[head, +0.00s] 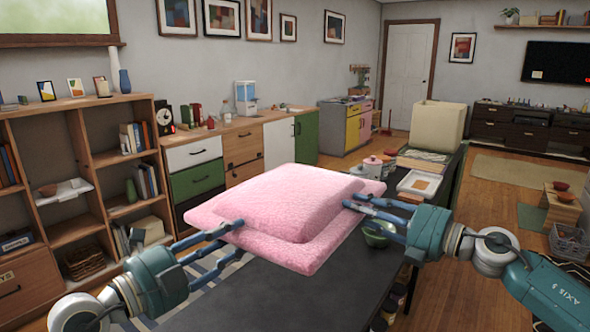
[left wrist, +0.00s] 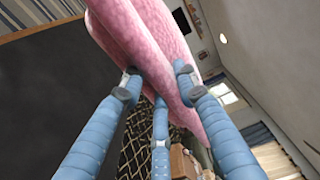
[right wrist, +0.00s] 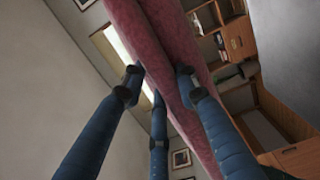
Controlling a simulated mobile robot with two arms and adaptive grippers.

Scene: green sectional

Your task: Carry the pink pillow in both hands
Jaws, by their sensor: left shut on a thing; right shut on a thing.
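The pink pillow (head: 290,205) is held roughly flat above the dark table (head: 270,295) in the head view. My left gripper (head: 238,224) is shut on its left edge, and my right gripper (head: 347,203) is shut on its right edge. In the left wrist view, the fingers (left wrist: 158,85) close on both sides of the pillow's edge (left wrist: 140,35). In the right wrist view, the fingers (right wrist: 160,85) also pinch the pillow's edge (right wrist: 160,35). The pillow hides part of the table; whether its underside touches the top cannot be told.
A green bowl (head: 380,234) stands on the table near my right gripper. A wooden shelf (head: 75,175) stands at the left. The table's near part is bare.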

